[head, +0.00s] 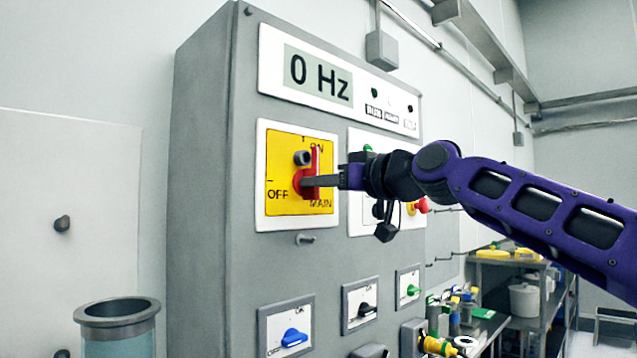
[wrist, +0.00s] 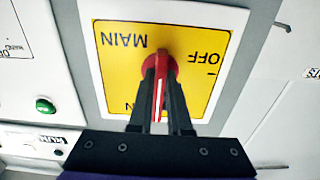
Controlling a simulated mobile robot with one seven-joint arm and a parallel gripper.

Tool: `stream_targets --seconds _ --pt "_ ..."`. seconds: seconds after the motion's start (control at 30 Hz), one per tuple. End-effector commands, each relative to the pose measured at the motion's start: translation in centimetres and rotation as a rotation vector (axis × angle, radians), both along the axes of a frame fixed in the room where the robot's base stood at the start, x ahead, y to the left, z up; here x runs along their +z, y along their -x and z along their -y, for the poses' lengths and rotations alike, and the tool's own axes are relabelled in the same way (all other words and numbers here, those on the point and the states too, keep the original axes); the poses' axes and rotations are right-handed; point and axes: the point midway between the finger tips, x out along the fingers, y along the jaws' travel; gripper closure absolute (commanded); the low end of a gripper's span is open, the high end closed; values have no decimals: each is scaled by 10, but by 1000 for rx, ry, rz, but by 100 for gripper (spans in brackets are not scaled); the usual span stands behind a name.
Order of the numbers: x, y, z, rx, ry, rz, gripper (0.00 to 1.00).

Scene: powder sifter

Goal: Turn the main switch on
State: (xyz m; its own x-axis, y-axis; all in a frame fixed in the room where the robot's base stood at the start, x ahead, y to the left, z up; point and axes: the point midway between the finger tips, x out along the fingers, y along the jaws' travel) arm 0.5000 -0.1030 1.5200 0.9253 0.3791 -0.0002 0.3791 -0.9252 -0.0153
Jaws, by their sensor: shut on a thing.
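The main switch has a red handle (head: 315,160) on a yellow plate (head: 283,201) at the upper left of the grey cabinet's front. The handle stands about upright in the head view, its upper end near the ON mark. OFF is at the plate's left and MAIN at its lower right. My gripper (head: 308,182) reaches in from the right, its fingers closed on the handle. In the wrist view, turned upside down, the two dark fingers (wrist: 160,80) lie on either side of the red handle (wrist: 158,100) with its white line. They partly hide the ON lettering.
The grey cabinet (head: 215,200) carries a display (head: 318,77) reading 0 Hz. Smaller switches, one with a blue knob (head: 294,338) and one with a green knob (head: 413,290), sit below. A glass cylinder (head: 118,325) stands at lower left, and a cluttered bench (head: 520,318) at right.

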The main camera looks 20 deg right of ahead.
Motion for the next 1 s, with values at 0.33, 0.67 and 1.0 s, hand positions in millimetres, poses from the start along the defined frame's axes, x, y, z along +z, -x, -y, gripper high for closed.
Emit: stream_targets --seconds 0.33,0.67,1.0 --pt "0 0 0 0 0 1 71" --pt "-1 20 11 -4 -3 2 71" --pt "0 95 41 -4 -4 4 71"
